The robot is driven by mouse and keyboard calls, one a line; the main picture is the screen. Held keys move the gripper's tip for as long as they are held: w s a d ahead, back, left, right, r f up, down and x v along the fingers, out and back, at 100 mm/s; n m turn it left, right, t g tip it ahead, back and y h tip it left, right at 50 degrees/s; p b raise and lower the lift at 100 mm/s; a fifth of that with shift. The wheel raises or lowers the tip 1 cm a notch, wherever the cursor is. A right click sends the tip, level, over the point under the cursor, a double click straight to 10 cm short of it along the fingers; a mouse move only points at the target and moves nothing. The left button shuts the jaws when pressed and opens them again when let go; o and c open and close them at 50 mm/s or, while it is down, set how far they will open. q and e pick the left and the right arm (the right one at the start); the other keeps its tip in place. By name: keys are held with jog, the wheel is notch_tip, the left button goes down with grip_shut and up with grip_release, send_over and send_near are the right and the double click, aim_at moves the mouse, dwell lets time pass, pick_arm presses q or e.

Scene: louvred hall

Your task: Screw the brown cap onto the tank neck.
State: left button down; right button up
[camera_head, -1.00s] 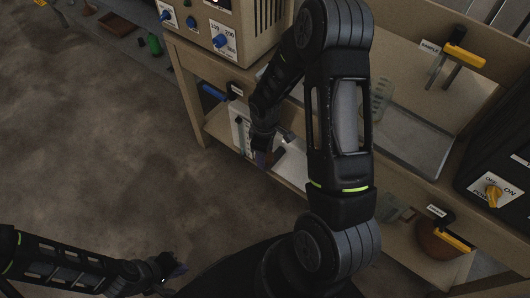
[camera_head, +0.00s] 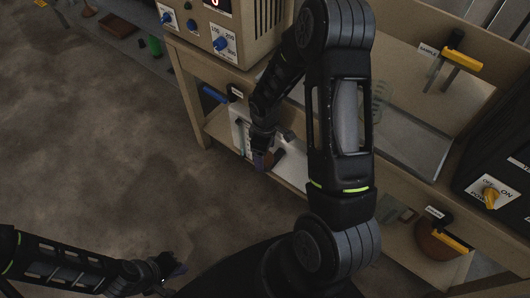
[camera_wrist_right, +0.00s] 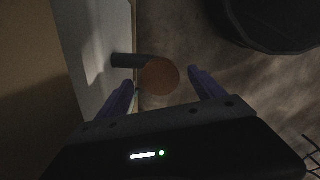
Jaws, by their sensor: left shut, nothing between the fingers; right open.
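The brown cap (camera_wrist_right: 160,76) shows as a round disc in the right wrist view, at the end of a dark cylindrical neck (camera_wrist_right: 126,60) beside a pale wall that looks like the tank (camera_wrist_right: 98,40). I cannot tell whether the cap is seated on the neck. My right gripper (camera_wrist_right: 162,80) is open, its purple fingers on either side of the cap with visible gaps. In the head view the right gripper (camera_head: 262,158) is low by the white tank (camera_head: 238,122) on the bench's lower shelf. My left gripper (camera_head: 176,271) is shut and empty at the lower left, away from the bench.
The wooden bench (camera_head: 185,90) carries a beige box with blue knobs (camera_head: 228,30) and a black switch box (camera_head: 490,170). A yellow-handled item (camera_head: 462,59) and a brown bowl (camera_head: 436,246) are at the right.

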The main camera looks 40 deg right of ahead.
aim_at(265, 158)
notch_tip(265, 158, up, 6)
jog(key=p, duration=0.3)
jog(key=shift+f+p, duration=0.1)
jog(key=shift+p, duration=0.25)
notch_tip(265, 158, up, 8)
jog(key=shift+f+p, duration=0.15)
jog(key=shift+p, duration=0.25)
dwell(0.4)
